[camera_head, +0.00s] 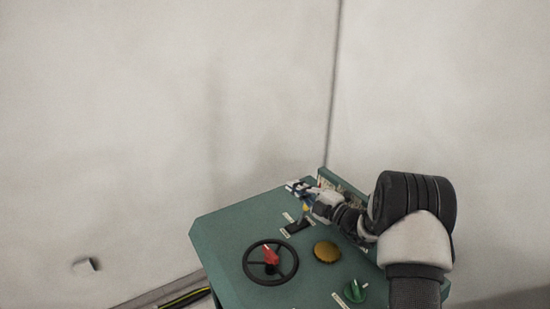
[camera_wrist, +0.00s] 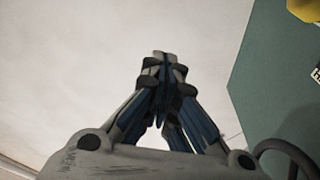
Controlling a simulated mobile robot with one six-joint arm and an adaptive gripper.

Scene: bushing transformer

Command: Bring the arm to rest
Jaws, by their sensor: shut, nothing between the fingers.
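My gripper (camera_head: 299,188) is at the far edge of the green control panel in the head view, with my arm reaching in from the right. In the wrist view my gripper (camera_wrist: 161,58) has its blue and black fingers together, with nothing between the tips. Pale wall or floor shows behind the fingers. The green panel (camera_wrist: 262,85) lies to their right in the wrist view. Whether the gripper touches the panel cannot be told.
The panel (camera_head: 222,232) bears a black handwheel (camera_head: 249,276) with a red knob (camera_head: 270,256), a lever (camera_head: 299,223) near my gripper, a yellow-brown round button (camera_head: 327,252) and a green knob (camera_head: 355,291). Pale walls stand behind. Space left of the panel looks clear.

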